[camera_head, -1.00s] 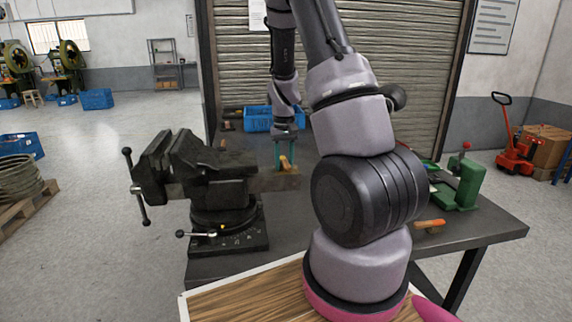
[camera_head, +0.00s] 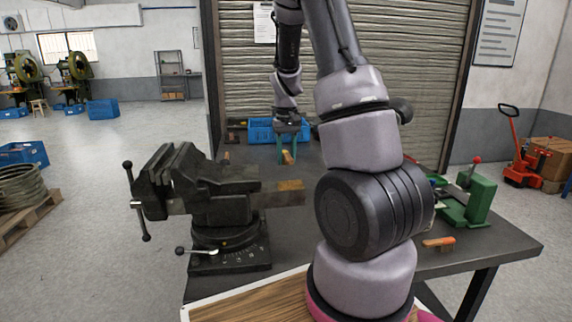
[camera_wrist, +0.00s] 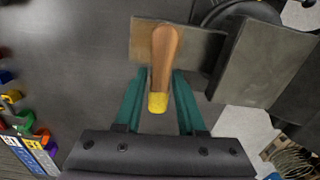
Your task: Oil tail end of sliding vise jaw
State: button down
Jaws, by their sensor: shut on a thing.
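The dark vise (camera_head: 205,190) stands on the bench at left. Its sliding jaw's tail end (camera_head: 292,197) sticks out to the right, with a yellowish-brown patch on top. My gripper (camera_head: 287,160) is beyond and above the tail end in the head view. Its teal fingers are shut on a brush-like tool (camera_head: 288,157) with a wooden handle. In the wrist view my gripper (camera_wrist: 160,76) holds the tool (camera_wrist: 164,55); its yellow end is near me and its wooden part overlaps the tail end (camera_wrist: 143,40). Contact between them cannot be told.
A blue bin (camera_head: 261,131) stands at the bench's back. A green tool with a red knob (camera_head: 470,195) and an orange-handled item (camera_head: 439,242) lie at right. A wooden board (camera_head: 260,300) is at the front.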

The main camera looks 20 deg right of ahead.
jog(key=shift+r, duration=1.15)
